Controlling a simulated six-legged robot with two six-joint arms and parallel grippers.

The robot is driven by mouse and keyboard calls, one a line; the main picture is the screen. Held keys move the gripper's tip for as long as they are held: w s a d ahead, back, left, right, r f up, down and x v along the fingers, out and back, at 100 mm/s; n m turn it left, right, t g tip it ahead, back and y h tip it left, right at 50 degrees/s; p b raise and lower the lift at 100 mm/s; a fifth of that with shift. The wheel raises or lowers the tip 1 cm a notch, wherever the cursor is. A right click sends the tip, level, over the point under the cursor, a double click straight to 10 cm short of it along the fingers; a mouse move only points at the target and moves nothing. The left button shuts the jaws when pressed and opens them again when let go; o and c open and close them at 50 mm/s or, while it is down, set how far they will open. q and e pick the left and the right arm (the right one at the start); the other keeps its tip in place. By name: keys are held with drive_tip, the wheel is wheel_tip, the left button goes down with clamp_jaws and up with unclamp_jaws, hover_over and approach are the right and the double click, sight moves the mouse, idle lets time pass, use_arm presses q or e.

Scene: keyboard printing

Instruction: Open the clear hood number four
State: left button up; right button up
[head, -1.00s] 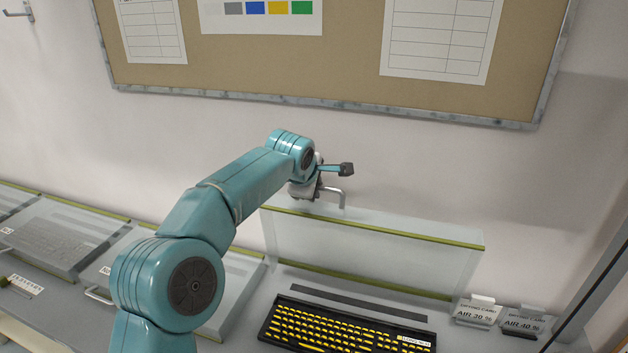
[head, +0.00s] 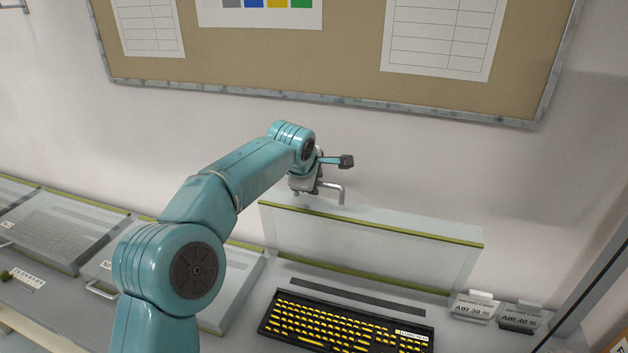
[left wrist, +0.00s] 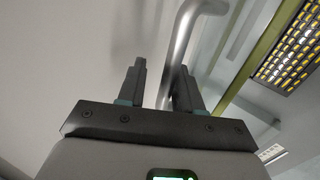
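A clear hood (head: 365,248) with olive-green edges stands raised, nearly upright, behind a black keyboard with yellow keys (head: 345,325). Its number is not visible. Its grey bent handle (head: 335,190) is at the top left of the raised panel. My left gripper (head: 335,165) is at this handle. In the left wrist view its two fingers (left wrist: 160,85) are apart, and the metal handle bar (left wrist: 180,45) passes between them, closer to the right finger. I cannot tell if it touches. My right gripper is not in view.
Closed clear hoods (head: 65,235) lie in a row at the left, one partly behind my arm. Two small signs (head: 475,307) reading AIR 30 % and AIR 40 % stand right of the keyboard. A cork board (head: 340,60) hangs on the wall behind.

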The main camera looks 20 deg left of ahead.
use_arm(q)
drive_tip(key=shift+d, duration=0.1)
drive_tip(key=shift+s+r, duration=0.1)
drive_tip(key=shift+r, duration=0.15)
drive_tip(key=v, duration=1.5)
drive_tip(key=shift+s+r, duration=0.3)
drive_tip(key=shift+s, duration=0.05)
drive_tip(key=shift+w, duration=0.1)
